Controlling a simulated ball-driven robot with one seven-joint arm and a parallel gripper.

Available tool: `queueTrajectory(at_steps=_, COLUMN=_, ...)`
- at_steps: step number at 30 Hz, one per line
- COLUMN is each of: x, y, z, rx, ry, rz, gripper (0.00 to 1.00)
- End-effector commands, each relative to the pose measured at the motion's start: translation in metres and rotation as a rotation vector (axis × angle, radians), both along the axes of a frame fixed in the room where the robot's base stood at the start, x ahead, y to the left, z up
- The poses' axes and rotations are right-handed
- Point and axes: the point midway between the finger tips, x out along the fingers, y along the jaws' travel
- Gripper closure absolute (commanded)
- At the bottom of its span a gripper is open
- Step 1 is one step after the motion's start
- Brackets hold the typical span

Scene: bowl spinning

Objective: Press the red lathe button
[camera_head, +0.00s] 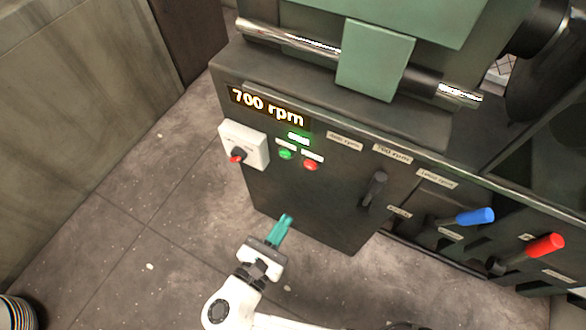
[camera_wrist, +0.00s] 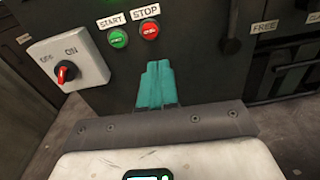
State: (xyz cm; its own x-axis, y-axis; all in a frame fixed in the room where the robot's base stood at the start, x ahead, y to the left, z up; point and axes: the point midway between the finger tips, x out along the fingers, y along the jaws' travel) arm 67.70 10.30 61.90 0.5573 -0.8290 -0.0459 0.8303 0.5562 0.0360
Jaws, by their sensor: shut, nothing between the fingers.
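The red button (camera_head: 310,165) sits on the dark front panel of the lathe (camera_head: 330,190), to the right of the green button (camera_head: 286,154). In the wrist view the red button (camera_wrist: 149,30) is under a STOP label (camera_wrist: 146,12), and the green button (camera_wrist: 118,38) is under a START label. My gripper (camera_head: 286,219) has teal fingers, shut and empty, below the buttons in the head view. In the wrist view the fingertips (camera_wrist: 158,66) point toward the panel, just below the red button in the picture. I cannot tell the exact gap to the panel.
A white box with a red OFF/ON knob (camera_head: 243,145) juts out left of the buttons. A display (camera_head: 268,106) reads 700 rpm. A dark lever (camera_head: 374,189), a blue-handled lever (camera_head: 475,217) and a red-handled lever (camera_head: 545,246) are to the right. Open floor lies at left.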

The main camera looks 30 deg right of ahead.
Motion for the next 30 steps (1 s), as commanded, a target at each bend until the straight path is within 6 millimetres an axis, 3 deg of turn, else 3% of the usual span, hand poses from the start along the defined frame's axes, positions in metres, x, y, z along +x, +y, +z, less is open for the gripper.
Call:
queueTrajectory(at_steps=4, x=0.001, y=0.012, z=0.000, rx=-0.059, ry=0.004, rz=0.039, gripper=1.00)
queueTrajectory(at_steps=16, x=0.003, y=0.009, z=0.001, rx=-0.060, ry=0.005, rz=0.036, gripper=1.00)
queueTrajectory(at_steps=20, x=0.011, y=-0.003, z=0.000, rx=-0.060, ry=0.005, rz=0.033, gripper=1.00)
queueTrajectory(at_steps=30, x=0.048, y=-0.056, z=0.000, rx=-0.059, ry=0.003, rz=0.032, gripper=1.00)
